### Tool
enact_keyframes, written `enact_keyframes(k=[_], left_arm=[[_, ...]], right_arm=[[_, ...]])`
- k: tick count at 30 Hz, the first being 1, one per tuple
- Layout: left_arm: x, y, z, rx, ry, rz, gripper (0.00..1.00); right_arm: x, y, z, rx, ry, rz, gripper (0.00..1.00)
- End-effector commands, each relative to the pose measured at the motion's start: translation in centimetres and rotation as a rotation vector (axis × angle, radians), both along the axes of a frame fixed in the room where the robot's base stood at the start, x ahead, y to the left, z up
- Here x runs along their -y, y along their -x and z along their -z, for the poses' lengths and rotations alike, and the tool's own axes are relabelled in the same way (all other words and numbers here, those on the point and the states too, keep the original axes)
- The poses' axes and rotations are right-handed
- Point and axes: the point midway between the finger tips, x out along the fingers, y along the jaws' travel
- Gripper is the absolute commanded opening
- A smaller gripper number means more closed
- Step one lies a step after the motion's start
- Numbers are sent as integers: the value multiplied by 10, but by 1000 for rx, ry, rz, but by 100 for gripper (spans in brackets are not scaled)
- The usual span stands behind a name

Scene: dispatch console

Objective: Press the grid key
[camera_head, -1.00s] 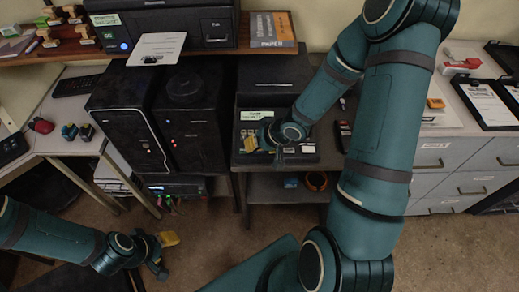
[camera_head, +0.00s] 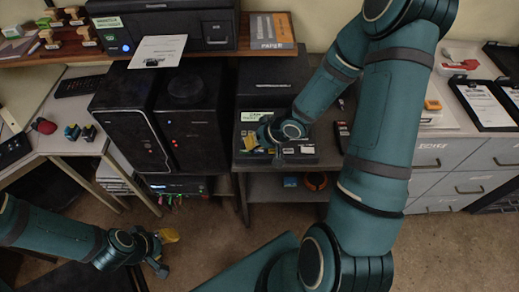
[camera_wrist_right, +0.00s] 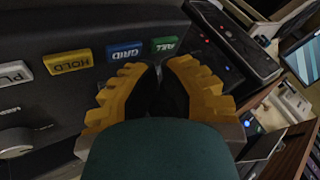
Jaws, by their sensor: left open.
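The grid key is a blue block with white letters (camera_wrist_right: 125,51) on a dark console, shown in the right wrist view. It sits between the yellow HOLD key (camera_wrist_right: 69,62) and the green key (camera_wrist_right: 164,45). My right gripper (camera_wrist_right: 156,68) has its yellow fingertips close together and holds nothing. Its tips appear just below and between the grid and green keys; contact cannot be told. In the head view its hand covers part of the console (camera_head: 306,158). My left gripper (camera_head: 166,252) is open and empty, low at the left, away from the console.
Two black tower units (camera_head: 190,125) stand left of the console. A wooden shelf (camera_head: 222,50) with a printer (camera_head: 165,25) runs above them. A desk on the right holds clipboards (camera_head: 486,106).

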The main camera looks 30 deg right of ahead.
Motion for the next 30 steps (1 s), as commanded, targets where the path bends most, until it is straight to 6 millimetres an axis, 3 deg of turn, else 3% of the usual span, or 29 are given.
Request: enact_keyframes(k=[19, 30], left_arm=[[0, 0, -54, 0, 0, 0, 47], [0, 0, -55, 0, 0, 0, 47]], right_arm=[[0, 0, -50, 0, 0, 0, 0], [0, 0, -50, 0, 0, 0, 0]])
